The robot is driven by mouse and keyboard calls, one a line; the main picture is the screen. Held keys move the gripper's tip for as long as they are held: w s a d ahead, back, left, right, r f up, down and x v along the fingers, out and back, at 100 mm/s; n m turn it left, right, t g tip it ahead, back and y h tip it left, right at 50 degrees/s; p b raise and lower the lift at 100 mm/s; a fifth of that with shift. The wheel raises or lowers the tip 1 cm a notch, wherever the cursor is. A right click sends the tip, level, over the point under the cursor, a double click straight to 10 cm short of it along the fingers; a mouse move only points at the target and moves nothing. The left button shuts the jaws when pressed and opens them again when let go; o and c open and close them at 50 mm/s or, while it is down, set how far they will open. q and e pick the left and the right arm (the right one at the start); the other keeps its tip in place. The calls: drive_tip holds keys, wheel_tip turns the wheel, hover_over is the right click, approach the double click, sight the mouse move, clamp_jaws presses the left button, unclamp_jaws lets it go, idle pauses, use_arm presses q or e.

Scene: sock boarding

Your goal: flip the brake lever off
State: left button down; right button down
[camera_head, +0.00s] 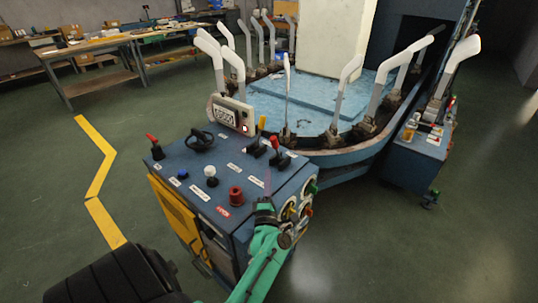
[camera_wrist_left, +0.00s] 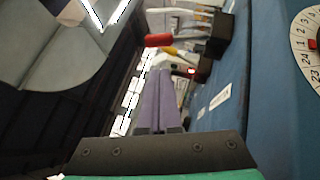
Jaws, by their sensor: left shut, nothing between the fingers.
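The blue control console (camera_head: 175,165) stands in the middle of the head view. On its top are a red-handled lever (camera_head: 275,146) and a yellow-handled lever (camera_head: 262,124) near the back right, and another red-handled lever (camera_head: 152,139) at the left. The labels are too small to read, so I cannot tell which is the brake lever. My left gripper (camera_head: 265,204) is at the console's front right edge, shut and empty. In the left wrist view its closed fingers (camera_wrist_left: 159,98) point toward a red handle (camera_wrist_left: 158,40) and a yellow handle (camera_wrist_left: 172,51), apart from both.
The console top also carries a black handwheel (camera_head: 200,140), a white knob (camera_head: 210,171), a red button (camera_head: 236,193) and a counter box (camera_head: 233,114). A numbered dial (camera_wrist_left: 308,40) is on the console's side. Behind stands the round machine with several white sock forms (camera_head: 349,68).

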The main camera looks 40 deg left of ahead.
sight(277, 149)
use_arm(q)
drive_tip(key=p+x, duration=0.1)
drive_tip(key=x, duration=0.9)
use_arm(e)
drive_tip(key=shift+r, duration=0.6)
